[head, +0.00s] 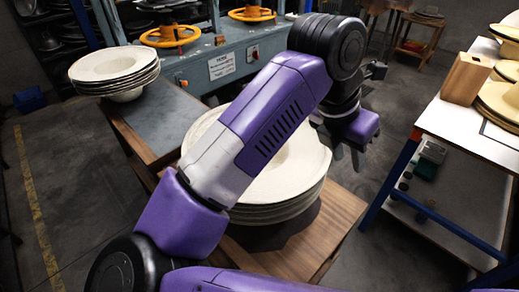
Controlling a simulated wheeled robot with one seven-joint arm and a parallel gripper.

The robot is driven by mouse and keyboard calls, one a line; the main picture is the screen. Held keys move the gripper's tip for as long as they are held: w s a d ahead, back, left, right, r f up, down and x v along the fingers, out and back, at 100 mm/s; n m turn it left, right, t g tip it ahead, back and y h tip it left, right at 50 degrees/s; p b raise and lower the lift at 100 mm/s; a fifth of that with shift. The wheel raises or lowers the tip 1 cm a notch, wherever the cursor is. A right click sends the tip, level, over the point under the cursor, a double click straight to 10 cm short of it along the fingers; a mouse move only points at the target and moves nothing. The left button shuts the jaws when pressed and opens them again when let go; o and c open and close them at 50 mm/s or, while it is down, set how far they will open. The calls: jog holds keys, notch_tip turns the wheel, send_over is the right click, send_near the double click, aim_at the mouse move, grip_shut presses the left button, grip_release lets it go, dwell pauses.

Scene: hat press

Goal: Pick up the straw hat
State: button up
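A stack of pale cream wide-brimmed hats (300,165) sits on the wooden-edged table in the middle of the head view. My arm crosses over it and hides much of its centre. My gripper (347,155) is at the right rim of this stack, pointing down. Its dark fingers look apart, with nothing seen between them. Whether they touch the brim cannot be told. A second stack of pale hats (115,65) stands at the far left. Tan straw-coloured hats (500,100) lie on the right-hand table, partly cut off by the frame edge.
A blue-grey press machine with orange handwheels (170,36) stands behind the middle table (165,120). The white-topped right table (465,135) carries a wooden block (466,79) and has a lower shelf. Open floor lies between the tables and at the left.

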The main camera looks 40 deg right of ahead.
aim_at(312, 183)
jog(key=w+a, duration=0.1)
jog(key=w+a+t+y, duration=0.1)
jog(key=a, duration=0.1)
jog(key=w+a+y, duration=0.1)
jog(key=w+a, duration=0.1)
jog(key=shift+f+t, duration=0.35)
jog(key=shift+t, duration=0.05)
jog(key=shift+w+a+f+n+y, duration=0.1)
jog(key=shift+w+f+n+y, duration=0.05)
jog(key=shift+f+n+y, duration=0.15)
jog(key=shift+w+d+f+p, duration=0.1)
jog(key=shift+d+f+p, duration=0.2)
jog(key=shift+f, duration=0.85)
jog(key=shift+d+f+p, duration=0.25)
jog(key=shift+d+f, duration=0.1)
jog(key=shift+f, duration=0.85)
jog(key=shift+w+d+f+p, duration=0.1)
jog(key=shift+d+f+p, duration=0.2)
jog(key=shift+f, duration=0.85)
grip_shut()
